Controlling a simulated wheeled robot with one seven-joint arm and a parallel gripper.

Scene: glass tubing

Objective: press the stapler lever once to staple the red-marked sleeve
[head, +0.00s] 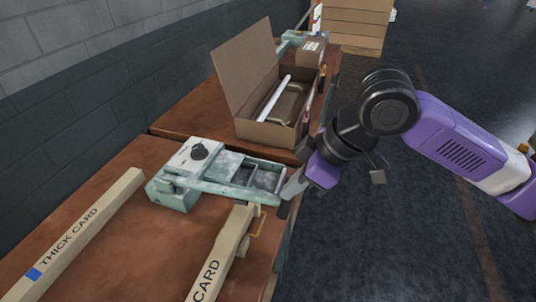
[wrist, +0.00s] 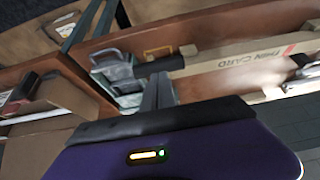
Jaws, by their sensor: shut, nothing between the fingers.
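The stapler (head: 182,188) is a pale green marbled machine on the brown bench, with a long arm reaching right to the bench edge. I cannot make out which part is its lever. A long card sleeve (head: 225,252) lettered CARD has its far end by the stapler's right end. In the wrist view the sleeve (wrist: 235,53) reads THIN CARD and carries a red band. My gripper (head: 286,205) is shut and empty, beside the stapler's right end and the sleeve's end; contact is unclear. Its fingers also show in the wrist view (wrist: 157,88), near green stapler parts (wrist: 118,75).
A THICK CARD sleeve (head: 75,235) with a blue mark lies at left. An open cardboard box (head: 262,131) holding a white tube stands behind the stapler. More boxes (head: 352,25) are at the back. A wall runs along the left; open dark floor lies right.

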